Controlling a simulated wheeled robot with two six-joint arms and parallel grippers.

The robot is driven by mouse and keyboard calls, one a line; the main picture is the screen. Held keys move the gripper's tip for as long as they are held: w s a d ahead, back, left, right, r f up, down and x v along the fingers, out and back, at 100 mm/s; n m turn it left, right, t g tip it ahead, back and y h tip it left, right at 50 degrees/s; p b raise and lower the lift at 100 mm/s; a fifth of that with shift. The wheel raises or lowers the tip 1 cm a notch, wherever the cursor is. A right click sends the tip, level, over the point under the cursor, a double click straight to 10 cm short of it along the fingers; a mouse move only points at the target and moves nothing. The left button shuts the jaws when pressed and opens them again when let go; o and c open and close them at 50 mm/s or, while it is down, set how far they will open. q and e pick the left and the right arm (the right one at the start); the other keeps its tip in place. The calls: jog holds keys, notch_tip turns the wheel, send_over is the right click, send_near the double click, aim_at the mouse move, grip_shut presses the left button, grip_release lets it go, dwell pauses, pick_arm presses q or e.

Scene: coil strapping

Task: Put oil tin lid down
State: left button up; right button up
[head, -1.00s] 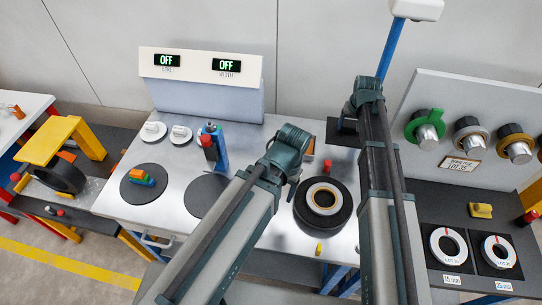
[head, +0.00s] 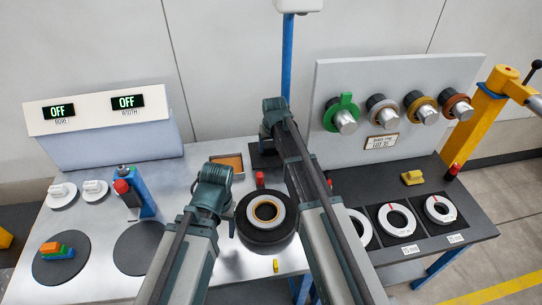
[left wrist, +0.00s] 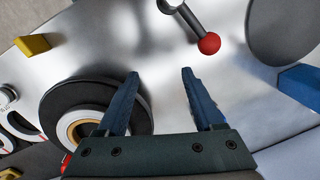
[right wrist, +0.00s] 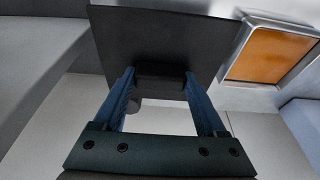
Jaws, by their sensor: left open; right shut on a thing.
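The oil tin lid is a dark square plate with a small block handle. It fills the top of the right wrist view (right wrist: 135,30) and shows partly behind my right arm in the head view (head: 260,158). My right gripper (right wrist: 160,85) is shut on its handle. The open oil tin (head: 228,163), with orange-brown inside, is just left of the lid and apart from it; it also shows in the right wrist view (right wrist: 268,55). I cannot tell whether the lid touches the table. My left gripper (left wrist: 160,76) is open and empty above the table.
A dark coil with a pale ring (head: 265,220) sits between my arms. A red-ball lever (left wrist: 209,43) is near my left fingers. A red cylinder (head: 259,179) stands behind the coil. A panel with several spools (head: 400,105) rises at right.

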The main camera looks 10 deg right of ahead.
aim_at(272, 150)
pick_arm(q)
jog(key=shift+f+b, duration=1.25)
jog(key=shift+f, duration=0.35)
pick_arm(e)
jog(key=shift+f, duration=1.6)
pick_arm(q)
jog(key=shift+f, duration=0.25)
pick_arm(e)
jog(key=shift+f, duration=0.2)
pick_arm(q)
jog(key=shift+r, duration=0.1)
pick_arm(e)
jog(key=o, duration=1.3)
jog(key=shift+r, duration=0.15)
pick_arm(q)
notch_tip(272, 150, up, 12)
jog(key=p, duration=1.1)
jog(key=shift+p, duration=0.3)
pick_arm(e)
jog(key=v, duration=1.2)
jog(key=shift+r, duration=0.15)
pick_arm(q)
notch_tip(272, 150, down, 12)
jog(key=b, duration=1.2)
pick_arm(e)
jog(key=x, duration=1.2)
jog(key=shift+f, duration=0.2)
